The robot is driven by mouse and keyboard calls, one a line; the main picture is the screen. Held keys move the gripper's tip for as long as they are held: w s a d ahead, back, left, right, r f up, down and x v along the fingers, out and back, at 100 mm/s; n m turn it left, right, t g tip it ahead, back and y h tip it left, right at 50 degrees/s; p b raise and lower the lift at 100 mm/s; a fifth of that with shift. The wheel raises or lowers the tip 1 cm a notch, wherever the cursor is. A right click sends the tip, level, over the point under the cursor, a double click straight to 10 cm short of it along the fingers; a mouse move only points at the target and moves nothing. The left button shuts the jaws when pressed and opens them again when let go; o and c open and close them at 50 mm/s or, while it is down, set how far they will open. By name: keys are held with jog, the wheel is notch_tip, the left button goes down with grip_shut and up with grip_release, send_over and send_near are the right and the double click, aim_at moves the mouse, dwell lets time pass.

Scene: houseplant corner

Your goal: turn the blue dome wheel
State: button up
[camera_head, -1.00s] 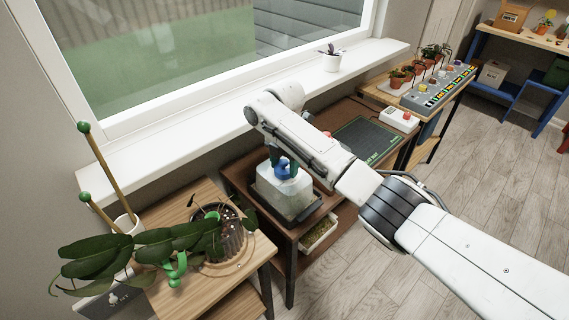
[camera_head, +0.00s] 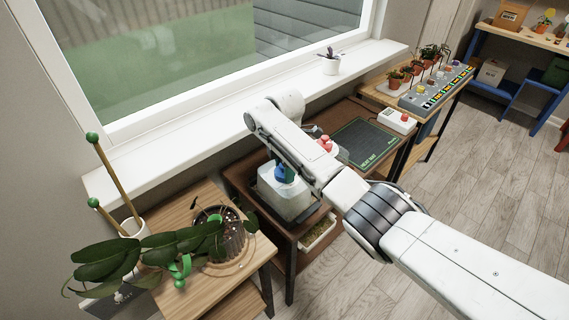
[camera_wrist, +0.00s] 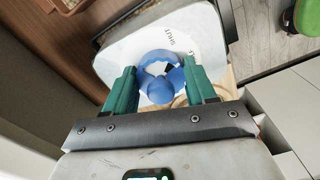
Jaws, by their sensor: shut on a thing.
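The blue dome wheel (camera_wrist: 163,72) is a round blue ring with a knob, on top of a pale dome lid (camera_wrist: 125,52) with the printed word SHUT beside it. In the head view the blue wheel (camera_head: 284,174) shows partly below my arm, on the clear box-like dome (camera_head: 287,201). My gripper (camera_wrist: 160,68) has two green fingers, one on each side of the wheel, and is shut on it. The contact at the fingertips is partly hidden by the wheel knob and the fingers.
The dome stands on a dark brown table (camera_head: 243,186). A dark mat (camera_head: 366,142) and a white box with a red button (camera_head: 397,119) lie to its right. A leafy plant (camera_head: 181,243) on a wooden stand is at left. The window sill (camera_head: 215,124) runs behind.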

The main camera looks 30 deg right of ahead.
jog(key=m+p, duration=0.1)
jog(key=m, duration=0.2)
jog(key=shift+s+a+r+m, duration=0.1)
jog(key=shift+m, duration=0.3)
jog(key=m+p, duration=0.1)
jog(key=m, duration=0.2)
jog(key=shift+m, duration=0.3)
jog(key=m+p, duration=0.1)
jog(key=m, duration=0.5)
jog(key=shift+s+a, duration=0.1)
jog(key=shift+m, duration=0.4)
jog(key=o, duration=1.1)
jog(key=shift+c, duration=0.2)
notch_tip(320, 180, up, 11)
jog(key=shift+f, duration=0.15)
